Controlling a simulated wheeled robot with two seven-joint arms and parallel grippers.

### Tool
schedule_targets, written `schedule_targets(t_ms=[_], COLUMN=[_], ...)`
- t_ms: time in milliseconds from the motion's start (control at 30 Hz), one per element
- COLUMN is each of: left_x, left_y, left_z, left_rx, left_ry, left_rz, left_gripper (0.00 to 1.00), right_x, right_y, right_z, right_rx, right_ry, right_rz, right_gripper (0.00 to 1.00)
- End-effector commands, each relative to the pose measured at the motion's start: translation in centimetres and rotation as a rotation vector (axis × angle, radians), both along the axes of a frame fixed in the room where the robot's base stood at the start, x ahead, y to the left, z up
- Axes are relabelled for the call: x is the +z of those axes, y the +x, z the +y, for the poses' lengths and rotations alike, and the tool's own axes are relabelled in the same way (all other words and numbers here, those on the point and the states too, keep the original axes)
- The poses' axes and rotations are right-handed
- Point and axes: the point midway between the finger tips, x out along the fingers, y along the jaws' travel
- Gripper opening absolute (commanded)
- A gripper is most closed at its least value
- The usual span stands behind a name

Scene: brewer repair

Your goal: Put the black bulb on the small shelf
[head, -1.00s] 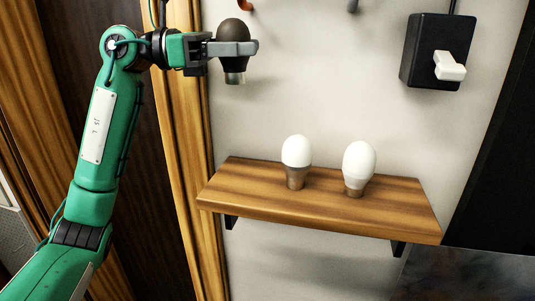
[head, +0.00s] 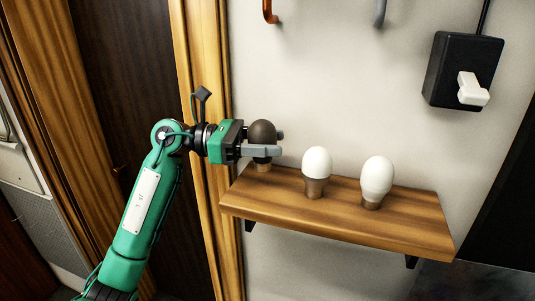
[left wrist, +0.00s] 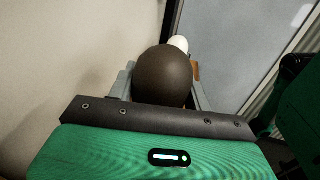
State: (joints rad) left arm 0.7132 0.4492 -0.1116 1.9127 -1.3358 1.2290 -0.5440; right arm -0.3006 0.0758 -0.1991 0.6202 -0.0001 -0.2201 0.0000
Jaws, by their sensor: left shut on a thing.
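The black bulb (head: 262,133) is upright with its metal base down, at the left end of the small wooden shelf (head: 330,215). My left gripper (head: 264,149) is shut around the bulb's glass, with grey fingers on either side. The base shows just below the fingers, at the level of the shelf top; I cannot tell whether it touches the wood. In the left wrist view the dark bulb (left wrist: 163,75) fills the space between the fingers. My right gripper is in neither current view.
Two white bulbs stand upright on the shelf, one in the middle (head: 317,163) and one further right (head: 377,178). A black box (head: 448,70) with a white switch is on the wall at upper right. A wooden door frame (head: 205,60) rises left of the shelf.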

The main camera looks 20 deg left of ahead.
Motion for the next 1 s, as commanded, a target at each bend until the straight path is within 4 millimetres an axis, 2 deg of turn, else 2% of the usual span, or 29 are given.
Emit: schedule_targets(t_ms=[133, 400, 833, 867, 967, 1000], left_x=[-0.9, -3.5, -4.1, -4.1, -4.0, -4.0], left_y=[0.0, 0.0, 0.0, 0.0, 0.0, 0.0], left_z=[0.0, 0.0, 0.0, 0.0, 0.0, 0.0], left_rx=[0.000, 0.000, 0.000, 0.000, 0.000, 0.000], left_ry=[-0.001, -0.001, 0.000, 0.000, 0.000, 0.000], left_rz=[0.003, 0.001, -0.001, -0.001, 0.000, 0.000], left_gripper=[0.25, 0.25, 0.25, 0.52, 0.72, 0.72], right_x=[0.4, 1.3, 0.6, 0.6, 0.8, 0.8], right_y=[0.0, 0.0, 0.0, 0.0, 0.0, 0.0], right_z=[0.6, 0.0, -0.7, -0.7, -0.7, -0.7], right_rx=[0.002, 0.003, 0.002, 0.002, 0.001, 0.001], right_ry=[0.007, 0.001, -0.007, -0.007, -0.007, -0.007], right_rz=[0.000, 0.000, -0.001, -0.001, -0.001, -0.001], right_gripper=[0.36, 0.36, 0.36, 0.36, 0.36, 0.36])
